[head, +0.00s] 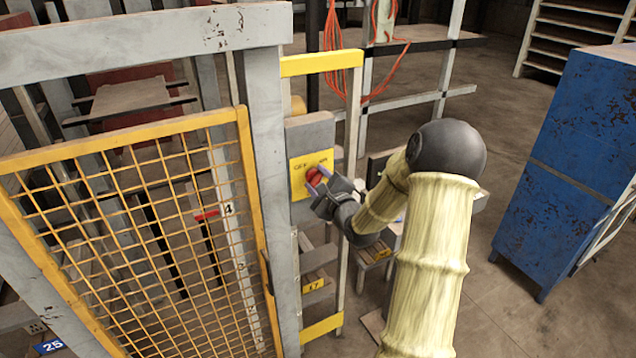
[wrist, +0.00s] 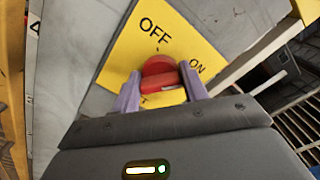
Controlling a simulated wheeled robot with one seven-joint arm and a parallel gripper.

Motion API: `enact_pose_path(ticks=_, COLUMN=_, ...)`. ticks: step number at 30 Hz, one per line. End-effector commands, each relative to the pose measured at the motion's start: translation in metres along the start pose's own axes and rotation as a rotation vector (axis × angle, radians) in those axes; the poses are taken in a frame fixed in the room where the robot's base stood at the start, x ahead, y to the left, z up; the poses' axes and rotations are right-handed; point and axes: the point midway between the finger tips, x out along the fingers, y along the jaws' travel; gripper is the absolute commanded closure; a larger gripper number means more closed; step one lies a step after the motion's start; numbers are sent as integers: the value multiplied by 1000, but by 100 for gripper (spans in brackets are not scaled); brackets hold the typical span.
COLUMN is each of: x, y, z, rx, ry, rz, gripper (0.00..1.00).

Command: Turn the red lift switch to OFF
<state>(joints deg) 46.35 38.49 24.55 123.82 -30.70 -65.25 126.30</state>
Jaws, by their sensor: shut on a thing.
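The red lift switch (head: 314,176) sits on a yellow plate (head: 298,183) fixed to a grey box on the post. In the wrist view the red knob (wrist: 160,68) lies between the two pale purple fingers of my gripper (wrist: 160,80). The fingers are shut on it from both sides. The yellow plate (wrist: 125,52) reads OFF above the knob and ON to its upper right. A small dark mark lies between the knob and OFF. Which label the knob points at I cannot tell. In the head view my gripper (head: 322,186) is at the switch and partly covers it.
A yellow mesh gate (head: 245,150) in a grey frame stands left of the switch. A blue cabinet (head: 570,140) stands at the right. Red cables (head: 385,85) hang on a rack behind. Open floor (head: 505,110) shows between the rack and the cabinet.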

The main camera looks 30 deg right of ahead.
Motion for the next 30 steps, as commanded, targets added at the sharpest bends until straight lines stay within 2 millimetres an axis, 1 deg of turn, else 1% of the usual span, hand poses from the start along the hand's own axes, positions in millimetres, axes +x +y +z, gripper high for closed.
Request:
enact_pose_path(ticks=1, x=-1, y=3, z=-5, rx=-25, ry=8, rz=2, gripper=79)
enact_pose_path(ticks=8, x=-1, y=4, z=-6, rx=-195, ry=9, rz=3, gripper=79)
enact_pose_path(ticks=30, x=-1, y=6, z=-7, rx=-895, ry=7, rz=3, gripper=79)
